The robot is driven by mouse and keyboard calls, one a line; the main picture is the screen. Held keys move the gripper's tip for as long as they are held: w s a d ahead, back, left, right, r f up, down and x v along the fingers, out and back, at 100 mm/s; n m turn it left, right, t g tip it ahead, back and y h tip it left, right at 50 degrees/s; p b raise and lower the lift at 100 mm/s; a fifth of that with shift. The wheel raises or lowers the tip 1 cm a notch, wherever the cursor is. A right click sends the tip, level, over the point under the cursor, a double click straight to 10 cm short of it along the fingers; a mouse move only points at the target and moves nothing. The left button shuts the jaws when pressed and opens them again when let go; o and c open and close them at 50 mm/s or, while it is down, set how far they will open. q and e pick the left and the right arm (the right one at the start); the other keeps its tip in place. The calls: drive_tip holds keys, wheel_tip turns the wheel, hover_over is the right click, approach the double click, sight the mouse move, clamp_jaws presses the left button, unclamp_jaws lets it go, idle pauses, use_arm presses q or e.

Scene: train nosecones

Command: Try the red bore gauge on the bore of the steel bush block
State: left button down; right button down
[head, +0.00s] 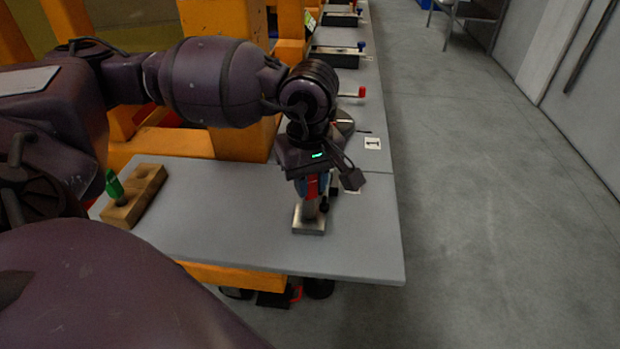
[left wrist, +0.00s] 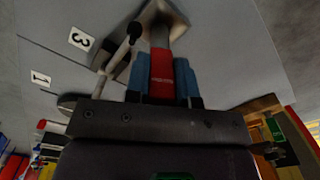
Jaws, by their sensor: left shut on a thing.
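My left gripper (head: 312,188) is shut on the red handle of the bore gauge (left wrist: 162,75), with blue finger pads on both sides of it. The gauge is upright above the steel bush block (head: 308,228), which sits on the grey bench. In the left wrist view the block (left wrist: 178,14) is at the top, in line with the gauge. A grey cylinder joins the red handle to the block. The bore is hidden, so I cannot tell whether the gauge tip is inside it or how deep. My right gripper is not in view.
A wooden holder (head: 140,200) with a green-handled gauge (head: 114,185) stands on the bench at left. A dark, lever-like item (left wrist: 123,52) is close beside the gauge. Number cards (head: 372,143) lie on the bench. The front right of the bench is clear.

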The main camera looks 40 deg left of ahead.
use_arm(q)
drive_tip(key=shift+f, duration=0.1)
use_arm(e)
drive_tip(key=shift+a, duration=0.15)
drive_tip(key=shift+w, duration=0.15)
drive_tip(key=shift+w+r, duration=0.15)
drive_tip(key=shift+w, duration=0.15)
use_arm(q)
drive_tip(key=shift+f, duration=0.1)
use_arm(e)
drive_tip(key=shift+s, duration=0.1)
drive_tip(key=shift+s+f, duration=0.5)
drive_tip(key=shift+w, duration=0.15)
